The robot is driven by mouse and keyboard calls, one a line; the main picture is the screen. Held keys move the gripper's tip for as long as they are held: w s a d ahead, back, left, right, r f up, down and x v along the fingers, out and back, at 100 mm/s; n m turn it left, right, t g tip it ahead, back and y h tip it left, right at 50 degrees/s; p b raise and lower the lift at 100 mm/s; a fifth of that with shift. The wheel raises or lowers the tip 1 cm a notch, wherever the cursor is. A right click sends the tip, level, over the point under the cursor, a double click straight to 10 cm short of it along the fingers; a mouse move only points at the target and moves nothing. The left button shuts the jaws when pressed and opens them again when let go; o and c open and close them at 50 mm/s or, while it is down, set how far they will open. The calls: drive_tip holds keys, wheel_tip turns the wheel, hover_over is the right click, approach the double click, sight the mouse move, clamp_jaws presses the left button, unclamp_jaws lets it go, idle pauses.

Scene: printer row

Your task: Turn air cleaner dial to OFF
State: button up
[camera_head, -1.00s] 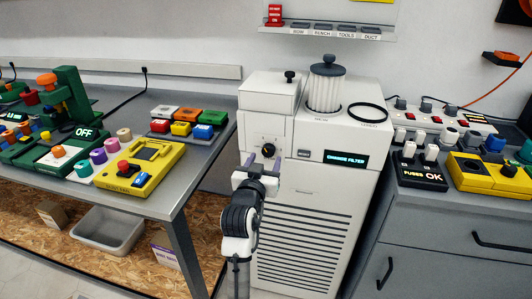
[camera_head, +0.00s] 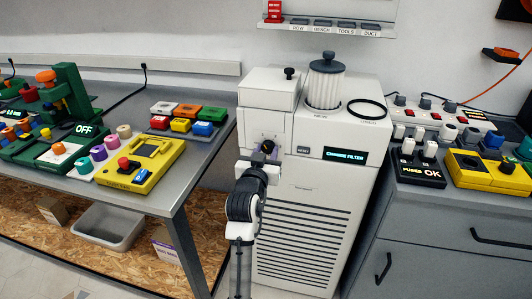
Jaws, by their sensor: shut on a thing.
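The air cleaner (camera_head: 310,215) is a tall white cabinet with a vented front, standing between two benches. Its black dial (camera_head: 268,146) is on the upper left of the front, mostly hidden by my gripper. My gripper (camera_head: 267,152) reaches the front panel from below and is shut on the dial. The dial's pointer and any markings around it are too small or covered to read. A display (camera_head: 345,156) to the right of the dial reads "CHANGE FILTER".
A ribbed grey-lidded canister (camera_head: 325,80) and a black ring (camera_head: 367,109) are on top of the cleaner. The left bench (camera_head: 190,172) holds a yellow device (camera_head: 148,163) and coloured blocks. The right bench (camera_head: 430,215) holds switch boxes, including a "FUSES OK" panel (camera_head: 418,170).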

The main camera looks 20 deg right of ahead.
drive_tip(key=shift+n, duration=0.3)
drive_tip(key=shift+r+n+p, duration=0.15)
drive_tip(key=shift+n+p, duration=0.75)
drive_tip(key=shift+p, duration=0.05)
drive_tip(key=n+p, duration=0.3)
drive_tip(key=n, duration=0.1)
drive_tip(key=shift+d, duration=0.1)
drive_tip(key=shift+n+p, duration=1.95)
drive_tip(key=shift+n, duration=0.85)
drive_tip(key=o, duration=1)
drive_tip(key=shift+c, duration=0.2)
drive_tip(key=shift+s, duration=0.1)
drive_tip(key=b+v, duration=0.3)
drive_tip(key=v, duration=1)
drive_tip(key=shift+s+a+b, duration=0.3)
drive_tip(key=shift+b, duration=0.1)
